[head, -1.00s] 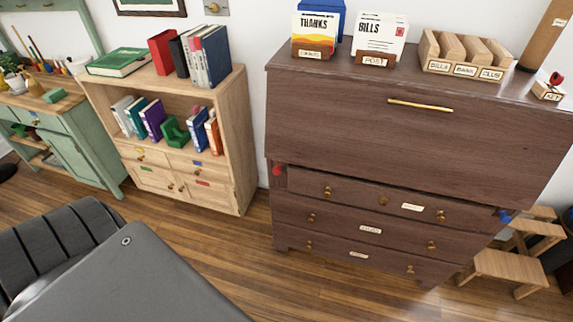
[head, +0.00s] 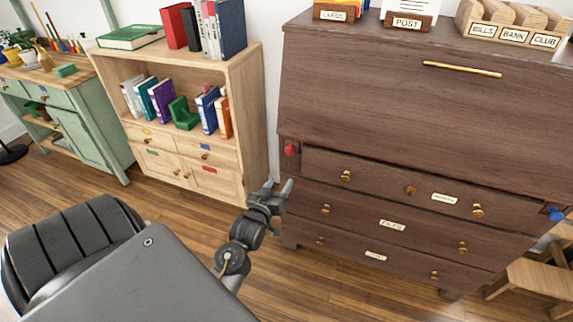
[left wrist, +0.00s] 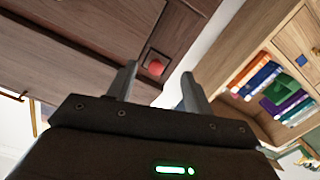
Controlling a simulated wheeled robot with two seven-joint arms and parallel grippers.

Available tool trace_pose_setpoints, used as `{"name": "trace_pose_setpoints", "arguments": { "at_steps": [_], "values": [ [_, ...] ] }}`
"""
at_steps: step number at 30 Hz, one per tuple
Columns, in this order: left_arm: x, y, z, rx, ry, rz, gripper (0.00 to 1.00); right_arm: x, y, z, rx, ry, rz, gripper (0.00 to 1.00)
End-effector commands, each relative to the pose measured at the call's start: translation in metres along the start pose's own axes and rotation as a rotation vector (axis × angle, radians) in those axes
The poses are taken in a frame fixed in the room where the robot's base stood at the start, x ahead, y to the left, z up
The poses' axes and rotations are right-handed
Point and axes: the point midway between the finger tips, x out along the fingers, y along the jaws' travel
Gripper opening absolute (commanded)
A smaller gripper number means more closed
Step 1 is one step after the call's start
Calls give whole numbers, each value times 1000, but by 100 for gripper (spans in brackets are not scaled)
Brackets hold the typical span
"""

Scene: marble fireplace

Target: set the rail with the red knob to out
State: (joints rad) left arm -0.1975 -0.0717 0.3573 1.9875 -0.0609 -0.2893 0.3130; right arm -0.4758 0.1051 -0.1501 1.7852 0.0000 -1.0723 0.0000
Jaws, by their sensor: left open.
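The red knob (head: 290,149) sits on the front end of a narrow rail at the left edge of the dark brown desk (head: 400,110), beside the top drawer. The rail looks flush with the desk front, with only its knob standing out. A blue knob (head: 555,214) sits on the matching rail at the right side. My left gripper (head: 278,188) is open and empty, below and slightly left of the red knob, apart from it. In the left wrist view the red knob (left wrist: 155,67) shows beyond the open fingers (left wrist: 157,90). My right gripper is not in view.
A light wood bookcase (head: 255,120) stands left of the desk, with a gap between them. The desk's slanted front panel is closed, with a brass handle (head: 462,69). Drawers with brass knobs lie below. A wooden step stool (head: 535,285) is at the right.

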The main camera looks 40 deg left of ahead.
Motion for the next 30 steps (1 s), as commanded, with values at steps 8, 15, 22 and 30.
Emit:
{"name": "trace_pose_setpoints", "arguments": {
  "at_steps": [8, 15, 22, 30],
  "values": [
    [-6, -2, -38, -19, 91, -4, 51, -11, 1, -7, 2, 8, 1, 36],
    [19, -2, -40, -19, 92, -3, 51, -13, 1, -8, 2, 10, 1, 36],
    [63, -2, -43, -19, 90, -4, 51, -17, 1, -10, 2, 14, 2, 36],
    [96, -3, -46, -18, 89, -4, 51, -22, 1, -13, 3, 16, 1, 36]
  ]
}}
